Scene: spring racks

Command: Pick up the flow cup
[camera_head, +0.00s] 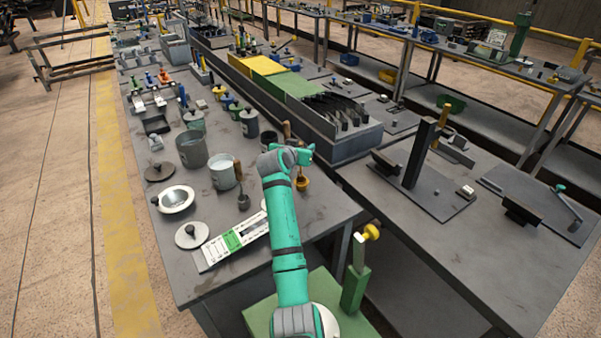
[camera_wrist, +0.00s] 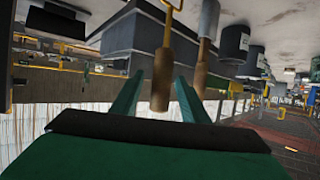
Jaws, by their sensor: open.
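Two dip-type flow cups with wooden handles stand on the left bench. The brass flow cup (camera_head: 302,184) is at the bench's right edge, partly hidden by my arm. A wooden handle (camera_head: 287,129) rises behind my gripper in the head view. The other flow cup, grey (camera_head: 243,202), stands further left. My gripper (camera_head: 305,153) is above the brass cup. In the wrist view my gripper (camera_wrist: 160,100) is open, and a wooden handle with a gold-coloured stem (camera_wrist: 160,82) shows between its fingers, not gripped. A second wooden handle with a grey stem (camera_wrist: 201,78) is just to the right.
The wrist view is upside down. A white pail (camera_head: 222,172), a grey pot (camera_head: 191,150), a white bowl (camera_head: 176,199), a lid (camera_head: 191,236) and a green-white chart (camera_head: 232,241) lie on the left bench. A bin row (camera_head: 357,143) stands behind my gripper.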

